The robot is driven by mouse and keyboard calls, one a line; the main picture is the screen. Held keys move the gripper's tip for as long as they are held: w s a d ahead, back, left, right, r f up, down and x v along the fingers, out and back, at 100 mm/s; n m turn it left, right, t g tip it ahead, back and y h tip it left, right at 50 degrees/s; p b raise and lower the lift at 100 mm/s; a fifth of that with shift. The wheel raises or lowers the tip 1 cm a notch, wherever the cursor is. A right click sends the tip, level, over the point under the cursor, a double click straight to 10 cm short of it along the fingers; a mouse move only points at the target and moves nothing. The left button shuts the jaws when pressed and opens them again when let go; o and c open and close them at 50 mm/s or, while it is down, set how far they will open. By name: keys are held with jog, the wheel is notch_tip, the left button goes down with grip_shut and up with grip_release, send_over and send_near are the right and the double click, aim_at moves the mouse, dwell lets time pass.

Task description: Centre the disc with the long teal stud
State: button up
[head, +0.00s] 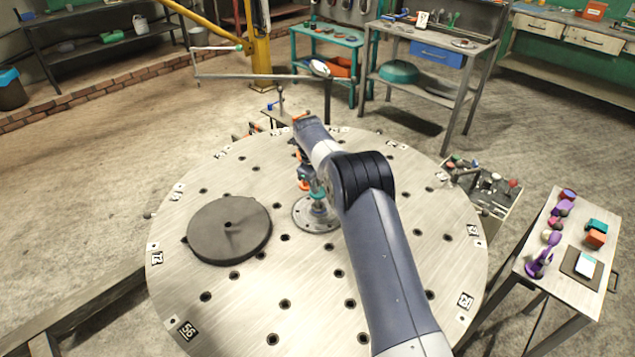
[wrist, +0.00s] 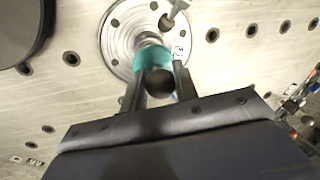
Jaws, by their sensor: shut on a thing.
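The dark round disc (head: 229,230) lies flat on the round steel table (head: 210,290), left of my arm, with a small hole at its centre. Its edge also shows at the top left of the wrist view (wrist: 18,28). My gripper (wrist: 158,78) is shut on the teal stud (wrist: 151,57), just over a round metal flange (wrist: 115,45). In the head view the stud (head: 317,193) stands about upright above the flange (head: 308,222). My arm partly hides it. Whether its lower end touches the flange, I cannot tell.
The table has several dark holes and numbered tags (head: 187,330) near its rim. A small metal post (wrist: 177,10) stands by the flange. A side table (head: 570,250) with purple, orange and teal items is at the right. A tool box (head: 485,190) stands behind it.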

jog(key=shift+f+b, duration=1.55)
jog(key=shift+f, duration=0.55)
dwell(0.8)
jog(key=shift+f, duration=0.1)
dwell(0.8)
jog(key=shift+s+a+b, duration=0.1)
jog(key=shift+a+b, duration=0.25)
dwell(1.6)
jog(key=shift+d, duration=0.1)
dwell(1.2)
jog(key=shift+f+b, duration=0.4)
jog(key=shift+b, duration=0.1)
dwell(0.4)
